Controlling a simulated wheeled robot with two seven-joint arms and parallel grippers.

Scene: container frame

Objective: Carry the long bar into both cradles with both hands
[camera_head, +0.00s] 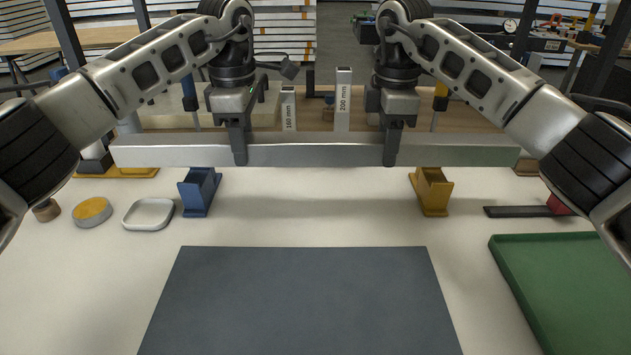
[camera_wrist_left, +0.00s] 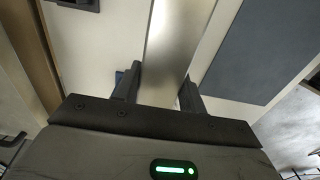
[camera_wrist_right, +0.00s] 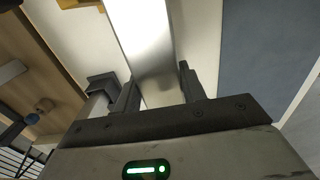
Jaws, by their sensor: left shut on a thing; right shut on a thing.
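A long metal bar (camera_head: 312,150) is held level in the head view, spanning most of the table's width above the surface. My left gripper (camera_head: 239,150) is shut on it left of its middle, and my right gripper (camera_head: 391,150) is shut on it right of its middle. The bar also shows between the fingers in the left wrist view (camera_wrist_left: 172,50) and the right wrist view (camera_wrist_right: 145,40). A blue cradle (camera_head: 199,192) and a yellow cradle (camera_head: 431,192) stand on the table, lower in the picture than the bar. Both cradles look empty.
A grey mat (camera_head: 300,300) lies at the front. A green tray (camera_head: 570,290) is at the right. A white dish (camera_head: 148,214) and a round yellow-topped item (camera_head: 92,211) are at the left. Two upright blocks marked 160 mm (camera_head: 289,112) and 200 mm (camera_head: 342,102) stand behind the bar.

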